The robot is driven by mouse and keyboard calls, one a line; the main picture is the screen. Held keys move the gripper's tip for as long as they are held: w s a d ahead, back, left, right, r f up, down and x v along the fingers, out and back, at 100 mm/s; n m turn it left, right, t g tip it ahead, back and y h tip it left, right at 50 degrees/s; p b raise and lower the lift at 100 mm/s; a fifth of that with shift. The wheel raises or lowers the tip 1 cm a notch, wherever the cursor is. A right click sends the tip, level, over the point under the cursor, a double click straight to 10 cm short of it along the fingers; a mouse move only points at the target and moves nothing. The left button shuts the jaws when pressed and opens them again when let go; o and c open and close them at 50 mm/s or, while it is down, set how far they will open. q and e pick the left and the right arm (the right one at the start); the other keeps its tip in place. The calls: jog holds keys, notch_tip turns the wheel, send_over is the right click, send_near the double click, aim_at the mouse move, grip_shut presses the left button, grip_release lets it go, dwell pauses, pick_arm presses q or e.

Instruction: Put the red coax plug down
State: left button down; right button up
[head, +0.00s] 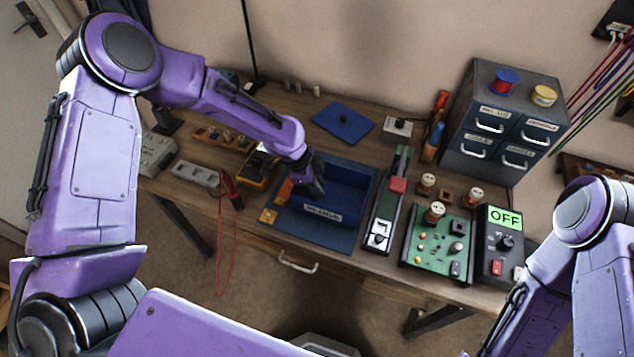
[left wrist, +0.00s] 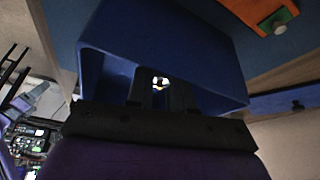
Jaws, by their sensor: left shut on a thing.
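My left gripper (head: 318,190) reaches down into the left part of the blue bin (head: 350,180) on the workbench. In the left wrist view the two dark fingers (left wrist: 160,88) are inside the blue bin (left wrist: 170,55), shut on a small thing. Only a bright sliver of it (left wrist: 160,83) shows between the fingertips. I take it to be the red coax plug, but its red colour and shape cannot be made out. In the head view the gripper and bin wall hide it. Whether it touches the bin floor cannot be told.
The bin stands on a blue mat (head: 345,240) with an orange piece (head: 284,192) to its left. A red probe (head: 230,185) hangs over the front edge. Right of the bin are a slider rail (head: 385,215), a green circuit board (head: 437,243) and a box reading OFF (head: 505,243).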

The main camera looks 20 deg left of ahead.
pick_arm(q)
jog(key=shift+f, duration=0.1)
jog(key=c, duration=1)
grip_release()
jog(key=shift+r, duration=0.35)
jog(key=b+v, duration=0.2)
jog(key=v, duration=0.9)
jog(key=shift+r, duration=0.3)
jog(key=shift+s+a, duration=0.1)
jog(key=shift+a, duration=0.05)
